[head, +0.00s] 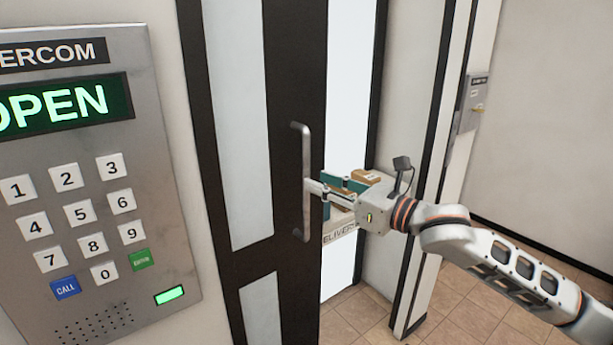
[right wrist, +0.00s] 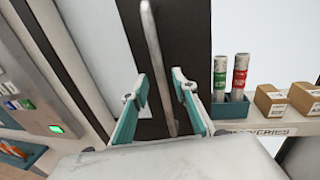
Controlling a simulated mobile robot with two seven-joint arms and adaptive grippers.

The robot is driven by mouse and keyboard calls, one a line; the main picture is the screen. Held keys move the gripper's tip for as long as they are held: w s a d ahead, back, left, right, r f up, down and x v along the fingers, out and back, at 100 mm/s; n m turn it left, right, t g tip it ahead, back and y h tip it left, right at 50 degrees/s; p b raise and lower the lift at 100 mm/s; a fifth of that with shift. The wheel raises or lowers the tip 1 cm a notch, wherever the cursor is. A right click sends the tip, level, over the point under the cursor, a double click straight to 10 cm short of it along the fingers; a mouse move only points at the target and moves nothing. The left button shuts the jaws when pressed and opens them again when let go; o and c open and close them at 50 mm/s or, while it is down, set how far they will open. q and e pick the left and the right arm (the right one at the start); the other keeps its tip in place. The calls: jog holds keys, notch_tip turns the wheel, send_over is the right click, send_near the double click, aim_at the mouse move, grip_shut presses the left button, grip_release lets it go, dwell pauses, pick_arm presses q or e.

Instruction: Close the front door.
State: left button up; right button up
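The front door (head: 285,60) has a dark frame and pale glass panes. It stands ajar, with a bright gap between its right edge and the dark-edged door frame. Its upright metal handle (head: 306,155) also shows in the right wrist view (right wrist: 155,50). My right gripper (head: 312,187) is at the handle's lower half. In the right wrist view its two teal-and-grey fingers (right wrist: 160,88) are spread, one on each side of the bar, with space beside it. Whether either finger touches the bar I cannot tell. My left gripper is not in view.
An intercom panel (head: 85,190) reading "OPEN" is at the left. A deliveries shelf (right wrist: 265,130) with tubes and boxes (right wrist: 305,97) stands right of the door's edge. A small grey wall box (head: 474,103) is at the right. Tiled floor (head: 350,320) shows below the gap.

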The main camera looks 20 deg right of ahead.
jog(key=x, duration=0.5)
grip_shut()
